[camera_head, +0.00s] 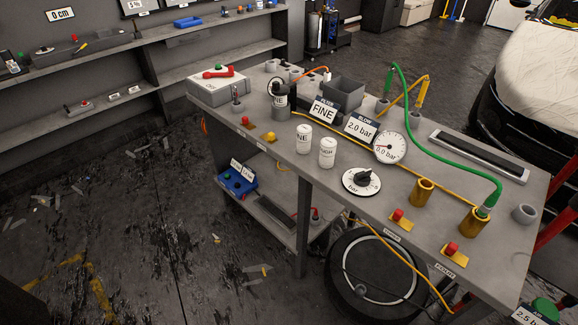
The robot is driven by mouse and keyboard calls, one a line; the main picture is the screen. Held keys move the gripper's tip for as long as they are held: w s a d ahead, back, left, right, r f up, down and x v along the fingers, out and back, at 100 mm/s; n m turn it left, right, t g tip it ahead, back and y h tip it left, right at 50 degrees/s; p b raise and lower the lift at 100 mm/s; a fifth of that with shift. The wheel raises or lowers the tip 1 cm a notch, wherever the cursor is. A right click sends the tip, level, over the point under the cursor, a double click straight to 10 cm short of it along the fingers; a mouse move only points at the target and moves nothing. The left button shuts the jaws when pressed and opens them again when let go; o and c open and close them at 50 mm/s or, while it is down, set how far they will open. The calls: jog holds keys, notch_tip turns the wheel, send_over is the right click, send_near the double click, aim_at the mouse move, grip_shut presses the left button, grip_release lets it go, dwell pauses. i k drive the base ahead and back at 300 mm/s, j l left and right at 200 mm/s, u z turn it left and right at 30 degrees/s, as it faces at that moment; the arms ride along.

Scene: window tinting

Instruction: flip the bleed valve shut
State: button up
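No part I can make out is clearly marked as the bleed valve. A red lever-like part (219,73) lies across a white box (217,88) at the bench's far left end, with a small green spot behind it. Red knobs on brass-coloured plates stand along the front edge, one near the middle right (397,216) and one at the right (451,249). A small upright lever (237,104) stands near the left end. Whether any of these is the valve, or open or shut, I cannot tell. My gripper is not in view.
Debris litters the floor at left.

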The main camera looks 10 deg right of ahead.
aim_at(271, 135)
jog(key=i+j, duration=0.25)
jog(key=i, duration=0.15)
jog(key=i+j, duration=0.25)
jog(key=i, duration=0.15)
